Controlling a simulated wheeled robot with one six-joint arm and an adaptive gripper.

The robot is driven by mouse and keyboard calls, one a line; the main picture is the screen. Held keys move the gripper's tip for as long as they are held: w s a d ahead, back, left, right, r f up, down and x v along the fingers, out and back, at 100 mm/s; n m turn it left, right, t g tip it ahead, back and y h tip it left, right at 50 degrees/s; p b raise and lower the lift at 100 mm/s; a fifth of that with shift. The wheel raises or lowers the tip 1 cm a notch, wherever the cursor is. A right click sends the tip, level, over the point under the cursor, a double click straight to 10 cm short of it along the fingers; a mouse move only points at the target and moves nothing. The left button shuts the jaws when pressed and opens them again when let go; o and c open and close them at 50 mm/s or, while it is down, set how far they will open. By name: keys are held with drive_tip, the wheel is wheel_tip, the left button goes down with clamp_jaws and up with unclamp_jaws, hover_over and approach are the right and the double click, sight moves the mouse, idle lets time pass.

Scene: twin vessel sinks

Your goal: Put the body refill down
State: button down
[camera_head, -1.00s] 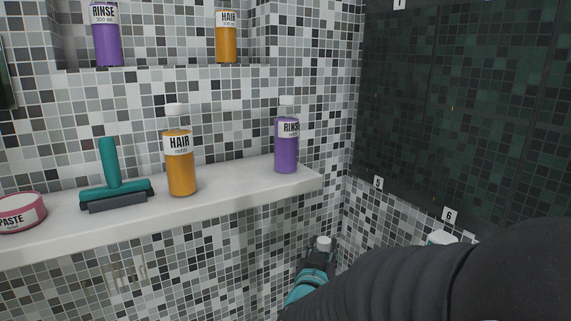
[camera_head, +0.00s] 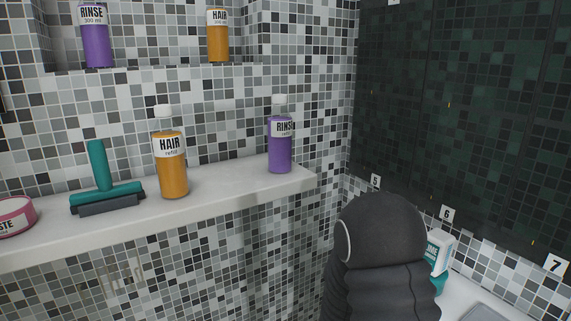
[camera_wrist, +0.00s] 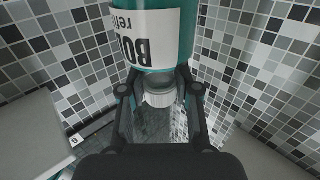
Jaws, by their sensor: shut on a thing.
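The body refill is a teal bottle (camera_wrist: 205,25) with a white label and a white cap (camera_wrist: 160,96) in the wrist view. My gripper (camera_wrist: 158,82) is shut on the bottle, with one dark finger on each side near the cap. The bottle appears off any surface in the wrist view.
A shelf (camera_head: 225,190) holds a purple rinse refill (camera_head: 279,155), an orange hair refill (camera_head: 174,180), a teal squeegee (camera_head: 101,175) and a pink tin (camera_head: 12,222).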

drive_tip(key=a+y, duration=0.1)
drive_tip(key=w+a+r+n, duration=0.1)
drive_tip(key=shift+a+r+y, duration=0.15)
drive_tip(key=shift+a+y, duration=0.2)
drive_tip(key=shift+y, duration=0.05)
drive_tip(key=f+y, duration=0.1)
drive_tip(key=f, duration=0.3)
drive_tip(key=d+f+n+y, duration=0.1)
drive_tip(key=f, duration=0.4)
drive_tip(key=w+d+f+n+y, duration=0.1)
drive_tip(key=f, duration=0.4)
drive_tip(key=shift+w+d+t+y, duration=0.1)
drive_tip(key=shift+d+t+y, duration=0.1)
drive_tip(key=shift+t+y, duration=0.1)
drive_tip(key=s, duration=0.1)
drive_tip(key=s+r, duration=0.1)
drive_tip(key=s, duration=0.1)
drive_tip(key=s+r, duration=0.1)
drive_tip(key=s, duration=0.1)
drive_tip(key=shift+d+r, duration=0.25)
drive_tip(key=shift+s+a, duration=0.1)
drive_tip(key=shift+a, duration=0.05)
